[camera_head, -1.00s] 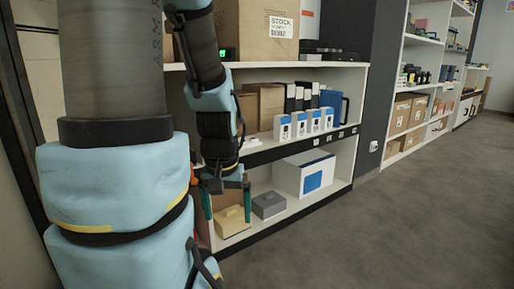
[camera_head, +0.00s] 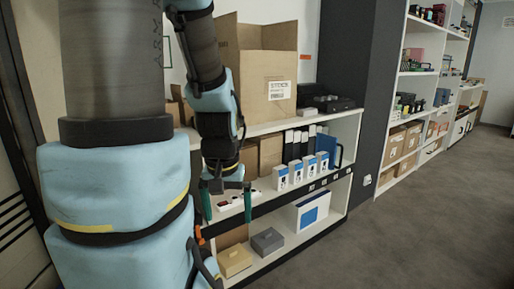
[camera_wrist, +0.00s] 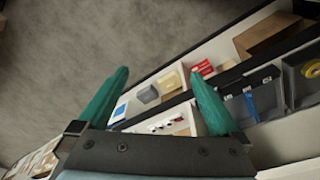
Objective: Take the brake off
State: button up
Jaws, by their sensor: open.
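I cannot make out anything that is plainly a brake in either view. My gripper (camera_head: 227,212) is open and empty, with its two green fingers apart, in front of the shelf unit at about its middle board. A small white item with red and dark spots (camera_head: 230,203) shows between the fingers on the middle shelf; I cannot tell what it is. In the wrist view my gripper (camera_wrist: 160,75) points past the shelf's edge, and a white strip with dark and red spots (camera_wrist: 166,125) lies between the fingers.
The shelf unit holds a large carton (camera_head: 262,88), a black device (camera_head: 328,103), blue-and-white boxes (camera_head: 295,172), a yellow box (camera_head: 234,261) and a grey box (camera_head: 267,241). A dark pillar (camera_head: 362,80) separates it from more shelves. The floor (camera_head: 440,220) at right is clear.

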notch_tip(320, 180, up, 8)
jog(key=p, duration=0.6)
jog(key=shift+r, duration=0.15)
